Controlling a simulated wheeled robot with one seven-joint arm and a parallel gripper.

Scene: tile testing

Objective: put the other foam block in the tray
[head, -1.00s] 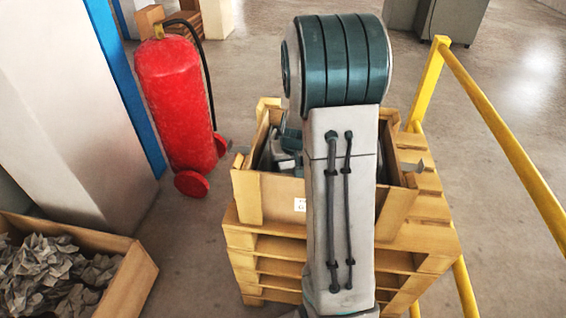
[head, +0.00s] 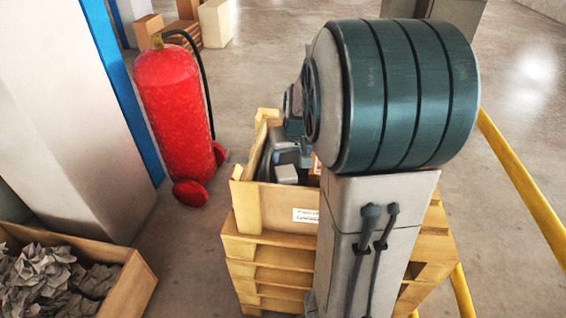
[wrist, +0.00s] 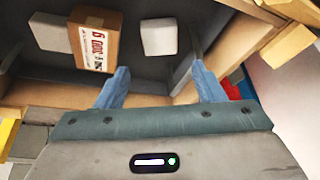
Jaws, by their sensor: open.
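In the wrist view my gripper (wrist: 160,72) is open, with its two blue fingers apart and nothing between them. Past the fingertips lie a pale foam block (wrist: 158,37) and a second pale block (wrist: 50,33), on either side of a printed cardboard box (wrist: 95,40). They rest on a dark grey surface inside wooden walls; I cannot tell whether this surface is the tray. In the head view my arm hides much of the wooden crate (head: 275,207). A small pale block (head: 287,174) shows inside its near left part.
The crate stands on stacked wooden pallets (head: 262,262). A red fire extinguisher (head: 172,115) stands to the left, a bin of crumpled paper (head: 133,285) at lower left. A yellow rail (head: 522,178) runs along the right. Open floor lies behind.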

